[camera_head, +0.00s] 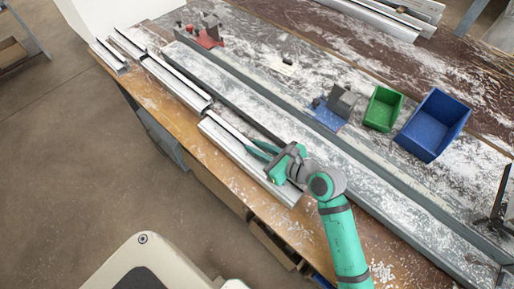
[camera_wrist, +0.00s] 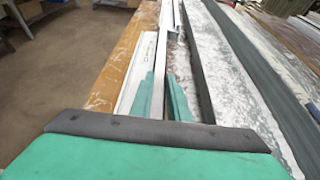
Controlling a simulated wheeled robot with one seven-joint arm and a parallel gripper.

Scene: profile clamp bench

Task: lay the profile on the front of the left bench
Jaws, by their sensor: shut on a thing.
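A long silvery-white profile (camera_head: 228,146) with a raised rib lies along the wooden front strip of the bench (camera_head: 262,204), below the long dark rail. I cannot tell whether it touches the wood. My gripper (camera_head: 250,148) is shut on the profile near its middle, with one green finger on each side of the rib. In the wrist view my gripper (camera_wrist: 160,98) straddles the rib, and the profile (camera_wrist: 130,92) runs away from me. The part under my palm is hidden.
More profiles (camera_head: 172,84) lie in line along the front edge toward the upper left. A red clamp (camera_head: 207,40), a blue clamp (camera_head: 327,117), a green bin (camera_head: 383,108) and a blue bin (camera_head: 434,124) stand farther back. The bare front strip is narrow.

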